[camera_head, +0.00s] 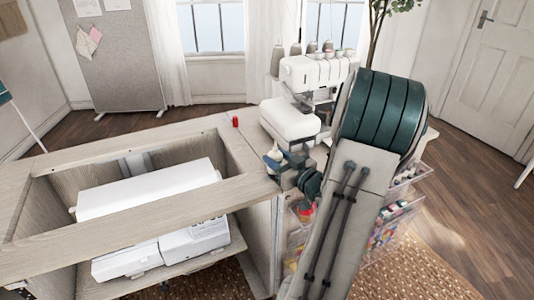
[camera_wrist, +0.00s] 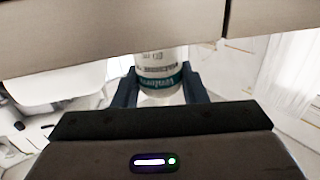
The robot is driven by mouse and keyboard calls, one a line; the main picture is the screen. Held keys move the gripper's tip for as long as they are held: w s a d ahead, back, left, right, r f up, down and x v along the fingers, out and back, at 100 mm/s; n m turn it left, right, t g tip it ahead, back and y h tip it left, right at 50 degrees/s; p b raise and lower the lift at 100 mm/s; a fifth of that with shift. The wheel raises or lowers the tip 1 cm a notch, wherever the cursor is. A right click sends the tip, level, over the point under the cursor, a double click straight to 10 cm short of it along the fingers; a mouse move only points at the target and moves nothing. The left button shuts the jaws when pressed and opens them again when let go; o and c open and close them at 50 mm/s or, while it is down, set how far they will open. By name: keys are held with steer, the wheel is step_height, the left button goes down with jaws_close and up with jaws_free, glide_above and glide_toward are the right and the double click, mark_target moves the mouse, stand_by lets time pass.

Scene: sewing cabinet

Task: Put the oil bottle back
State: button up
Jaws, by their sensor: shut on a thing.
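The oil bottle (camera_wrist: 160,72) is white with a green band and dark print. In the wrist view it stands between the two dark fingers of my gripper (camera_wrist: 160,90), which is shut on it. Its far end is hidden behind a pale wood panel. In the head view my gripper (camera_head: 285,166) is at the right end of the sewing cabinet (camera_head: 120,152), close to its top edge. A small pale part of the bottle (camera_head: 273,155) shows there. I cannot tell whether the bottle touches the cabinet.
A white sewing machine (camera_head: 150,190) lies in the cabinet's open well. A red spool (camera_head: 235,121) stands on the back right of the cabinet top. A white serger (camera_head: 310,72) with thread cones stands behind my gripper. Clear drawers (camera_head: 395,212) stand right, partly behind my arm.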

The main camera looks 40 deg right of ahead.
steer(key=w, duration=0.4)
steer(key=shift+w, duration=0.35)
steer(key=shift+s+b, duration=0.1)
steer(key=shift+b, duration=0.2)
steer(key=shift+f, duration=0.2)
steer(key=shift+f, duration=0.15)
steer(key=o, duration=1)
